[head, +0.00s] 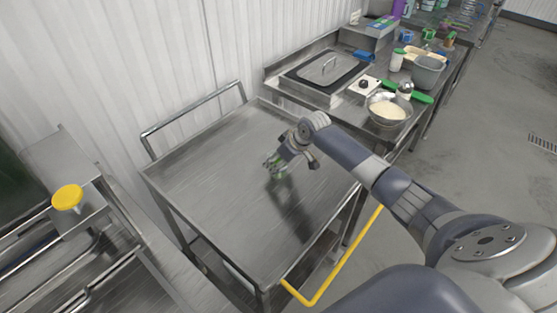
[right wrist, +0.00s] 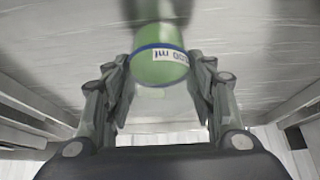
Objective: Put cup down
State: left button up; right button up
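The cup (right wrist: 160,68) is green with a blue band and a white label with dark lettering. In the right wrist view it sits between the two fingers of my right gripper, which close on its sides. In the head view my right gripper (head: 275,164) is over the middle of the steel cart top (head: 200,185), and only bits of green show at its fingers. A dark reflection lies on the steel below. I cannot tell whether the cup touches the surface. My left gripper is not in view.
The cart top is otherwise bare. A yellow knob (head: 67,197) is at the left.

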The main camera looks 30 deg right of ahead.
jog(key=o, duration=0.4)
jog(key=shift+r, duration=0.25)
jog(key=b+v, duration=0.1)
jog(key=v, duration=1)
jog(key=shift+s+r+b, duration=0.25)
jog(key=shift+r+b, duration=0.05)
jog(key=shift+s+d, duration=0.1)
